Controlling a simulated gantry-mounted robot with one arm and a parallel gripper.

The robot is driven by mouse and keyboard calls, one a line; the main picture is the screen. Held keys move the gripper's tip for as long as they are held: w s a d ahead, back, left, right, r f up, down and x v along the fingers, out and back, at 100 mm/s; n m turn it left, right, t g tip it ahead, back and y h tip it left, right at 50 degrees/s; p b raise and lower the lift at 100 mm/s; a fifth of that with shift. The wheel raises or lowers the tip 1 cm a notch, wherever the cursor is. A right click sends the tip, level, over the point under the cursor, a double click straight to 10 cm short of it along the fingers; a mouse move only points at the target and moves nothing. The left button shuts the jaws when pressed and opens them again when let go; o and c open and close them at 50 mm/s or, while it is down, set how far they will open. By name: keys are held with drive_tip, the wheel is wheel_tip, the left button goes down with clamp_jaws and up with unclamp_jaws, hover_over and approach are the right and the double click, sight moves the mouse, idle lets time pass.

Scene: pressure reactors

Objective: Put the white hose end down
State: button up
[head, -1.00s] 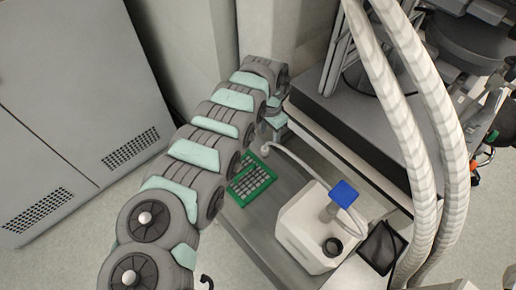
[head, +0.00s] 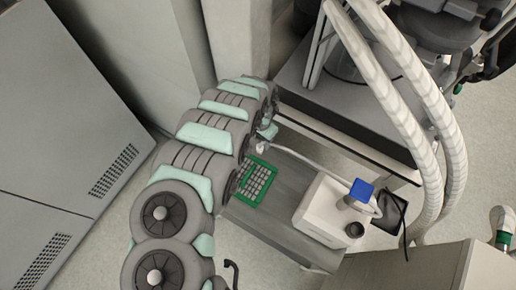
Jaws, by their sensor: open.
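A thin white hose (head: 312,163) runs from the white canister with the blue cap (head: 335,207) toward the back left of the grey bench top. Its pale end (head: 262,147) shows just below my gripper (head: 265,138), close to the far edge of the green rack. My gripper is small in this view and mostly hidden behind my own arm links. Its jaws are open. I cannot tell whether the hose end touches the bench or still touches a finger.
A green rack (head: 257,182) lies on the grey bench (head: 275,225) between my arm and the canister. A black tray (head: 390,212) sits right of the canister. Thick white hoses (head: 405,95) hang at the right. A grey cabinet (head: 65,130) stands at the left.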

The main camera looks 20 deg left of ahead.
sight(260, 146)
drive_tip(key=shift+w+a+f+b, duration=0.15)
drive_tip(key=shift+f+b, duration=0.4)
drive_tip(key=shift+f, duration=2.25)
clamp_jaws()
